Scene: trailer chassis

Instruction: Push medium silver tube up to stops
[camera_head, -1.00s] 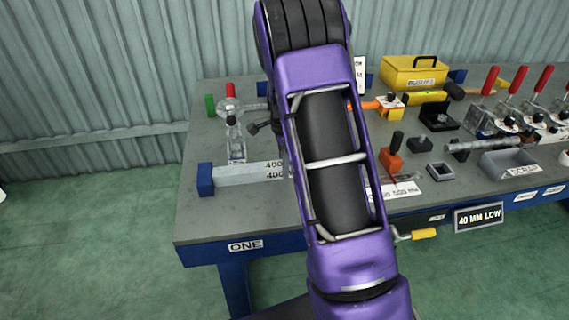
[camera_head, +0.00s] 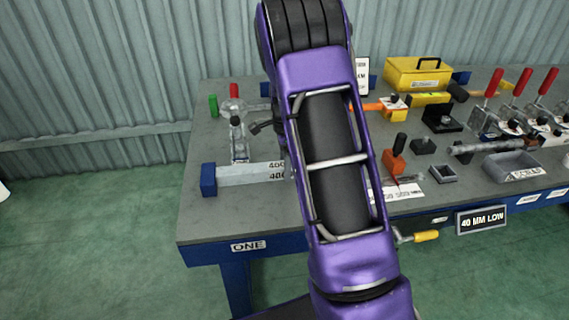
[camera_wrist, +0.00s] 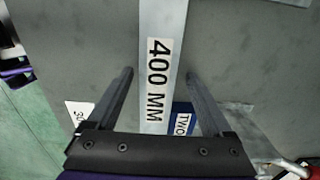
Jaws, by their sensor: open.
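A silver tube with a "400 MM" label (camera_wrist: 160,60) runs up and down the wrist view, between the two open fingers of my gripper (camera_wrist: 159,74). Bare table shows between each finger and the tube, so neither finger appears to touch it. I cannot tell how high the fingertips are above the table. In the head view the left part of a silver tube marked "400" (camera_head: 250,173) lies near the table's left side. A blue block (camera_head: 208,179) is at its left end. My purple arm hides its right part and my gripper there.
A blue piece labelled "TWO" (camera_wrist: 183,122) is right of the tube in the wrist view. A clear-topped clamp (camera_head: 236,125) stands behind the tube. Red-handled clamps, a yellow toolbox (camera_head: 418,74) and a grey tray (camera_head: 512,168) crowd the right. The grey table's (camera_head: 205,222) front left is clear.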

